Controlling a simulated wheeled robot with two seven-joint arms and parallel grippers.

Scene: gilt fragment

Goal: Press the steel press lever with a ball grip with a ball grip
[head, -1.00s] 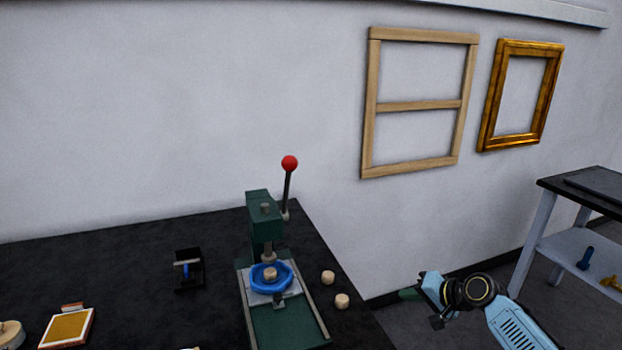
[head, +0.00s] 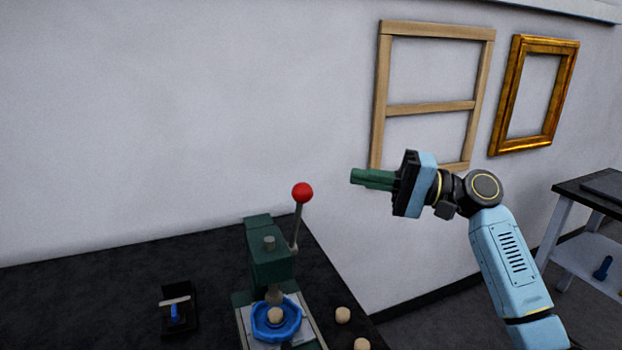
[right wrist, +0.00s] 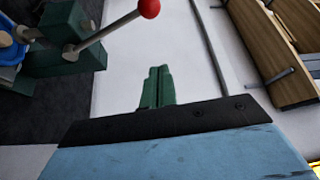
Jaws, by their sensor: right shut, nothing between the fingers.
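The green press (head: 268,255) stands on the black table, with its steel lever (head: 297,227) rising at its right side to a red ball grip (head: 302,192). The lever leans slightly right at the top. My right gripper (head: 354,177) is shut and empty, to the right of the ball and a little higher in the picture, apart from it. In the right wrist view the shut green fingers (right wrist: 157,88) show below and right of the red ball (right wrist: 149,8). A blue ring-shaped holder (head: 262,328) with a wooden piece (head: 275,315) sits under the press ram. My left gripper is not in view.
Two small wooden pieces (head: 343,314) lie right of the press. A small black stand with a blue part (head: 178,313) is to its left. A wooden frame (head: 378,100) and a gilt frame (head: 508,95) hang on the wall. A side table (head: 590,190) stands at right.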

